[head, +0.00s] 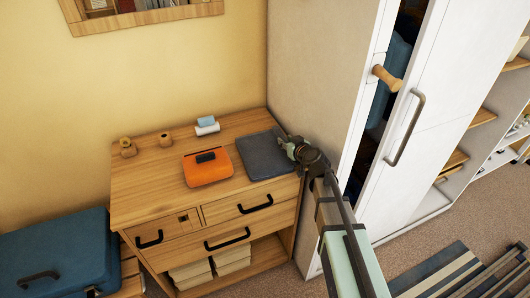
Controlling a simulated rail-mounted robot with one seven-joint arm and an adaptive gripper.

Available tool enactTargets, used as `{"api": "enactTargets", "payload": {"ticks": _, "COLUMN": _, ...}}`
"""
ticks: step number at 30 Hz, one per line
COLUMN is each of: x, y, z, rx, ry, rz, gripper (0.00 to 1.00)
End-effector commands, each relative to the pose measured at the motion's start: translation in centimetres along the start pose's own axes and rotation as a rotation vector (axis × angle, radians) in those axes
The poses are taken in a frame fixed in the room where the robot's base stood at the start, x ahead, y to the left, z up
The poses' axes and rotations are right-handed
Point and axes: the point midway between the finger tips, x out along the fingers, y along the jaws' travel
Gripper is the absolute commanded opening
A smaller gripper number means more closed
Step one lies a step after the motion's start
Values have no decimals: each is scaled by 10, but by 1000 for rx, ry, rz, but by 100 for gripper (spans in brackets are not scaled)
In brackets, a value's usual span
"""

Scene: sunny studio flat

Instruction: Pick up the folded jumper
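A dark grey-blue folded cloth, which looks like the folded jumper (258,157), lies flat on the right part of the wooden dresser top (150,184) in the head view. My gripper (284,144) is at the jumper's right edge, overlapping it in the picture. My arm reaches up to it from the lower right. The fingers are small and dark, partly hidden by my wrist. I cannot tell whether they are open or shut, or whether they touch the cloth.
An orange item (207,172) with a dark piece on top lies just left of the jumper. Small rolled cloths (207,127) and two small wooden objects (128,148) stand behind. A white wardrobe (320,75) rises close on the right, its door ajar. A blue suitcase (60,250) is lower left.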

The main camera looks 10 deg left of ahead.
Motion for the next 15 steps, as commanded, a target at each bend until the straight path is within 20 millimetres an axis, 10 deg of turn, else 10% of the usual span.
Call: {"api": "enactTargets", "payload": {"ticks": 15, "x": -1, "y": 0, "z": -2, "rx": -1, "ry": 0, "rz": -1, "gripper": 0}}
